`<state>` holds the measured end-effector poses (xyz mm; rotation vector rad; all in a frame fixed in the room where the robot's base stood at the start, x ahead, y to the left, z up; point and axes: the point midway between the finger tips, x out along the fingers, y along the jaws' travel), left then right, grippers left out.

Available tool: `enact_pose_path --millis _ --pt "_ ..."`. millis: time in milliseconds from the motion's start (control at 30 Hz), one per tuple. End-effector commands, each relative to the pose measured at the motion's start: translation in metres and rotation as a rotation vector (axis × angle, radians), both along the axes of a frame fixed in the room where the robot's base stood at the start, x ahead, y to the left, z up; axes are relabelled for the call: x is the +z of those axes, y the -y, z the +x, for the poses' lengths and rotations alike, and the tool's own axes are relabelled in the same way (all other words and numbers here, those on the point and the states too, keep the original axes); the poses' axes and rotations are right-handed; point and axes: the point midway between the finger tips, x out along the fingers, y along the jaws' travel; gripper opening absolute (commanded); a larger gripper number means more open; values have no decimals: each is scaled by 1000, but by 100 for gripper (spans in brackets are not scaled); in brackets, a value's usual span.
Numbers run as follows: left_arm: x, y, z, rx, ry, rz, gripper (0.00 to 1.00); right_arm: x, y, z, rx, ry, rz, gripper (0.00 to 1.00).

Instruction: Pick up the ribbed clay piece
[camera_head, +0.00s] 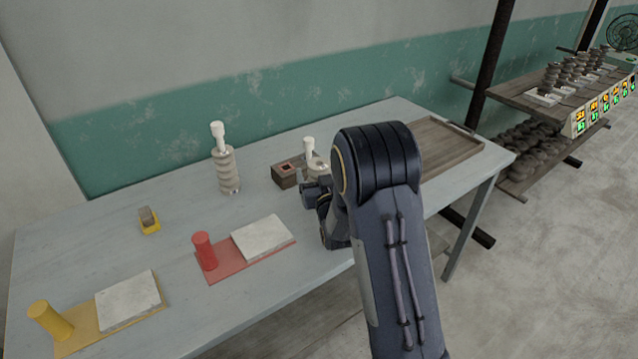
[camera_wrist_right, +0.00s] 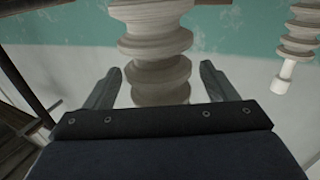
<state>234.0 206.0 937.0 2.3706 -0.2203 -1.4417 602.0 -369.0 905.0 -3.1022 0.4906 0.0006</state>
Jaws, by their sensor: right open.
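A pale ribbed clay piece with a white knob on top (camera_head: 310,146) stands on the table, mostly hidden behind my right gripper (camera_head: 318,192). In the right wrist view, a ribbed clay piece (camera_wrist_right: 158,75) stands between the two fingers of my right gripper (camera_wrist_right: 160,82). The fingers are apart, one on each side, with a visible gap to the clay. A second ribbed piece with a white knob (camera_head: 226,170) stands upright farther left; a similar one shows at the upper right of the wrist view (camera_wrist_right: 300,28). My left gripper is out of view.
A brown block with a square opening (camera_head: 284,177) is left of my right gripper. A wooden tray (camera_head: 462,152) lies at the right end. Red (camera_head: 222,272) and yellow (camera_head: 75,338) boards with pegs and slabs lie in front. A small yellow holder (camera_head: 150,228) stands left.

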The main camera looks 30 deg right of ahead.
Motion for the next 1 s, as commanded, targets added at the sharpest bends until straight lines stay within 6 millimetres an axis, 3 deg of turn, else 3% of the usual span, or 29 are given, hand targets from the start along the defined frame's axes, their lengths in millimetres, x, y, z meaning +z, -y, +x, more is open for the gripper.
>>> enact_pose_path --millis 200,700,1000 --pt "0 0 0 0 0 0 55 0 0 1 0 0 1 79" --pt "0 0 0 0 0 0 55 0 0 1 0 0 0 13" --pt "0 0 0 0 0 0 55 3 0 1 0 5 -1 12"
